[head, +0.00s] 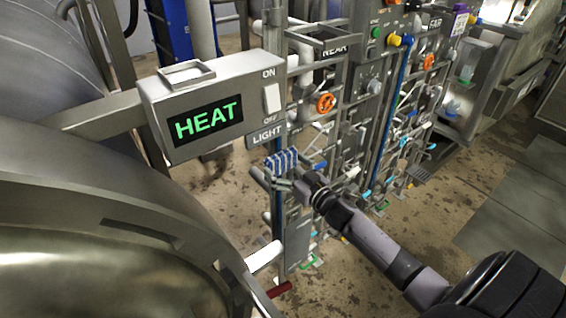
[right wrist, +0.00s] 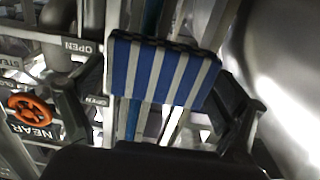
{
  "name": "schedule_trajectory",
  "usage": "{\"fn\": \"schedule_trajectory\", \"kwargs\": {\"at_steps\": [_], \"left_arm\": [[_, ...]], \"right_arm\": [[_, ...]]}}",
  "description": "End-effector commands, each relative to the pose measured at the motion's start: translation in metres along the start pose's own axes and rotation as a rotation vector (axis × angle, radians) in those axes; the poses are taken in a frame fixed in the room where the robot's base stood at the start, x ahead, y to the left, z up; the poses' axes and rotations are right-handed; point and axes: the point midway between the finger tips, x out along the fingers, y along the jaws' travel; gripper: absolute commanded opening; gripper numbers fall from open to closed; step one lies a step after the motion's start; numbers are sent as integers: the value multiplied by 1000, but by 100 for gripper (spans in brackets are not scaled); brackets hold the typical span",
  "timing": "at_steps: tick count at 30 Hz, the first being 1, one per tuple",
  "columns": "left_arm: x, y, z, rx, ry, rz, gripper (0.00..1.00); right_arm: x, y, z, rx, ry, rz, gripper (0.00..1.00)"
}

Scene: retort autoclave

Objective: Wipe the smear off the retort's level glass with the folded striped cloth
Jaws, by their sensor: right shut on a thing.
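The folded cloth (head: 282,161) has blue and white stripes. My right gripper (head: 291,181) is shut on it and holds it up in front of the near pipe frame. In the right wrist view the cloth (right wrist: 165,74) sits between the two dark fingers, its striped face toward the camera. A narrow upright blue strip, apparently the level glass (right wrist: 131,121), runs behind the cloth and shows above and below it. I cannot tell whether the cloth touches it. No smear can be made out; the cloth hides part of the strip. My left gripper is out of view.
A grey box reading HEAT (head: 208,122) with a light switch stands left of the cloth. The large round retort vessel (head: 100,200) fills the left. Orange handwheels (head: 326,103), pipes and valve levers crowd the frame nearby. Open floor (head: 480,190) lies at right.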

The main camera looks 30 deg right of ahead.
Motion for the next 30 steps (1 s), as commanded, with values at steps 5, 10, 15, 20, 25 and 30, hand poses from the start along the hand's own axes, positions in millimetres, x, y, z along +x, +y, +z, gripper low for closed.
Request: {"fn": "schedule_trajectory", "kwargs": {"at_steps": [5,10,15,20,25,30], "left_arm": [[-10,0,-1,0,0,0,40],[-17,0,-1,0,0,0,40],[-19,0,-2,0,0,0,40],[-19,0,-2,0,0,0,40],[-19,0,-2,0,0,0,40],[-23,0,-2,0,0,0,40]], "right_arm": [[-19,0,-2,2,-2,0,69],[-36,0,-2,2,-1,0,69],[-45,0,-1,1,0,1,69],[-46,0,0,0,1,0,69],[-46,0,-1,0,0,0,69],[-55,-1,-1,2,-1,-1,69]]}}
